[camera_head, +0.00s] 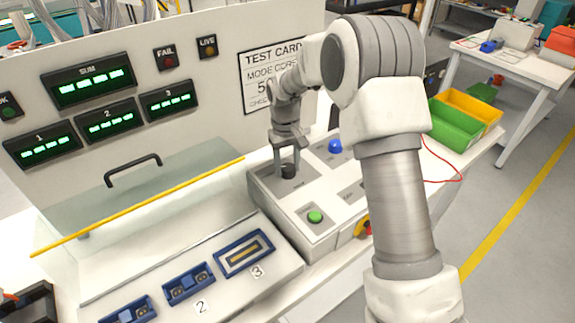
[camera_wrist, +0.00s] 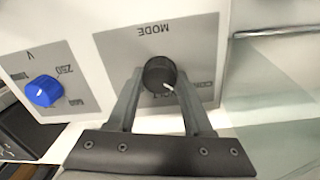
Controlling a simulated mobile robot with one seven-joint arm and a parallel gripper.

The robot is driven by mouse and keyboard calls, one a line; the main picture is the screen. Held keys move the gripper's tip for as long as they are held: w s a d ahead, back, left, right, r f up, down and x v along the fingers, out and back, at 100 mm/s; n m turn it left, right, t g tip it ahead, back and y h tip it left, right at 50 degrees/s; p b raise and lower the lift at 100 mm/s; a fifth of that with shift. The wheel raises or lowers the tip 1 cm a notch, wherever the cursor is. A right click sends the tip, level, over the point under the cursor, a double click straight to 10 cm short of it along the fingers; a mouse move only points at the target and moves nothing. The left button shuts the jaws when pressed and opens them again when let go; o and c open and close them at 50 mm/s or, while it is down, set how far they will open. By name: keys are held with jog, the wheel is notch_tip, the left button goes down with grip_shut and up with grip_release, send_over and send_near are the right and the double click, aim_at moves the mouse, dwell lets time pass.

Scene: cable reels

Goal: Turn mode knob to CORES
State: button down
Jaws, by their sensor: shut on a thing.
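The black mode knob (camera_wrist: 158,73) sits on a grey plate marked MODE (camera_wrist: 115,45), which reads upside down in the wrist view. My gripper (camera_wrist: 159,78) is shut on the knob, one finger on each side. The knob's white pointer line points to the lower right in the wrist view. One label shows in part at the plate's right, and another below the knob is partly hidden by a finger. In the head view my gripper (camera_head: 287,168) reaches down onto the knob (camera_head: 288,172) on the sloped control box (camera_head: 300,215).
A blue knob (camera_wrist: 43,91) stands beside the mode plate; it also shows in the head view (camera_head: 335,146). A green button (camera_head: 315,217) is on the box's near part. A clear cover with a yellow edge (camera_head: 140,206) lies left. A test card (camera_head: 262,72) hangs behind.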

aim_at(285, 168)
jog(key=shift+n, duration=0.9)
jog(key=shift+c, duration=1.5)
grip_release()
jog(key=shift+r, duration=0.1)
notch_tip(285, 168, up, 17)
jog(key=shift+s+a+r, duration=0.15)
jog(key=shift+s+a, duration=0.05)
jog(key=shift+a, duration=0.1)
